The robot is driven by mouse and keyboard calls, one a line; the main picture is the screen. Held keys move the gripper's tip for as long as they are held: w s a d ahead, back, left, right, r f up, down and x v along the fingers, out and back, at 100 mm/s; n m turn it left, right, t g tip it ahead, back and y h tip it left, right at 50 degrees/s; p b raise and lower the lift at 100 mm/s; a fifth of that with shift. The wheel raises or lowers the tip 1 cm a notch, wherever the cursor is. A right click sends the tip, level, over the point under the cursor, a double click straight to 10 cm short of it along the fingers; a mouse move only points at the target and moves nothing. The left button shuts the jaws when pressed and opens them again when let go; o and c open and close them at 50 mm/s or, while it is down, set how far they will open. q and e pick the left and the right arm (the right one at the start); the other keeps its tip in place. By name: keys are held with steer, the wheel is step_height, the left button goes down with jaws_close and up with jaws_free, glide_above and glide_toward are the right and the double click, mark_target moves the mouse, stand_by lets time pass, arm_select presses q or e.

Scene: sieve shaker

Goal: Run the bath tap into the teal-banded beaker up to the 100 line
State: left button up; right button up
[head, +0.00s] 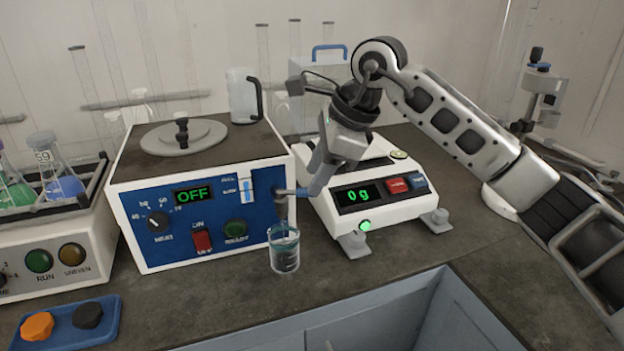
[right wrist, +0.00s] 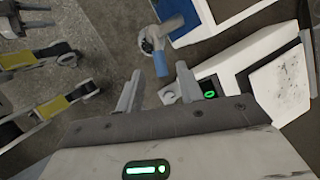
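The bath (head: 140,215) is a white and blue box with a round lid, and its display reads OFF. Its tap (head: 280,205) sticks out at the lower right of the front. The teal-banded beaker (head: 285,252) stands upright on the bench below the tap; I cannot tell its liquid level. My right gripper (head: 312,180) is at the tap, partly covering it. In the right wrist view its two fingers (right wrist: 158,88) are apart, with a blue lever-like piece (right wrist: 161,63), apparently the tap's handle, just ahead between them. My left gripper is not in view.
A balance (head: 375,215) reading 0 g stands close right of the tap. A handled jug (head: 242,97) stands behind the bath. A shaker with flasks (head: 50,245) is at left, and a blue tray (head: 65,335) with two stoppers is in front. A sunken basin (head: 400,310) opens at the front.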

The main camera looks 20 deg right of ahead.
mark_target(299, 192)
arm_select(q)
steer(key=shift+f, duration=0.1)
arm_select(e)
steer(key=shift+x, duration=1.3)
